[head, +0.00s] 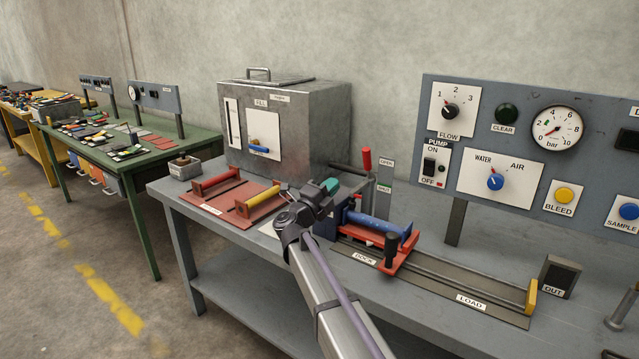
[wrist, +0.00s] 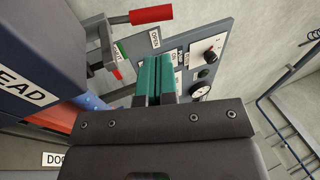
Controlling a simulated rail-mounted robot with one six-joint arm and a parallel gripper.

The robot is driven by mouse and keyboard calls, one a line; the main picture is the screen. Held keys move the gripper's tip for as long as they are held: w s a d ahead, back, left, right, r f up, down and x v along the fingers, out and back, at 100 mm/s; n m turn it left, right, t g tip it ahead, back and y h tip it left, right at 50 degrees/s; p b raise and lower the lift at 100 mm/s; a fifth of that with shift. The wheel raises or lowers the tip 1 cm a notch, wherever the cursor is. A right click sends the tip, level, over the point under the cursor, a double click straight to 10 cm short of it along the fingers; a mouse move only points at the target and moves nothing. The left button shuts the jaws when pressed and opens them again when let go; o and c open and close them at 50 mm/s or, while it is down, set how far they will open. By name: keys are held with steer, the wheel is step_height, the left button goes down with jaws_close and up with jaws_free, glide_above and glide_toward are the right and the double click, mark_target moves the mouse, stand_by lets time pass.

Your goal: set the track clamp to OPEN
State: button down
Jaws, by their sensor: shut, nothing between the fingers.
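The track clamp's lever has a red grip (head: 366,160) that stands upright behind my gripper in the head view. It also shows at the top of the wrist view (wrist: 151,14), on a grey bar. A plate with an OPEN label (head: 387,162) stands just right of it; the label also shows in the wrist view (wrist: 155,39). A green mark (wrist: 121,50) is on the plate too, with a small red part (wrist: 117,73) near it. My gripper (head: 330,186) has its teal fingers (wrist: 155,78) together, empty, short of the lever. The clamp's setting is unclear.
A red carriage (head: 399,255) with a blue spool (head: 376,226) sits at the DOCK end of the track (head: 450,276), right of my gripper. A metal box (head: 310,120) stands behind left. Red cradles (head: 215,183) hold further spools. A control panel (head: 590,125) stands right.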

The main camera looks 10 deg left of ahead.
steer(key=a+f+m+g+h, duration=0.1)
steer(key=a, duration=0.1)
steer(key=p, duration=0.4)
glide_toward(364, 159)
steer(key=shift+m, duration=0.4)
steer(key=x, duration=0.7)
steer(key=shift+w+d, duration=0.15)
steer(key=shift+w, duration=0.15)
steer(key=shift+r+p, duration=0.1)
steer(key=shift+p, duration=0.25)
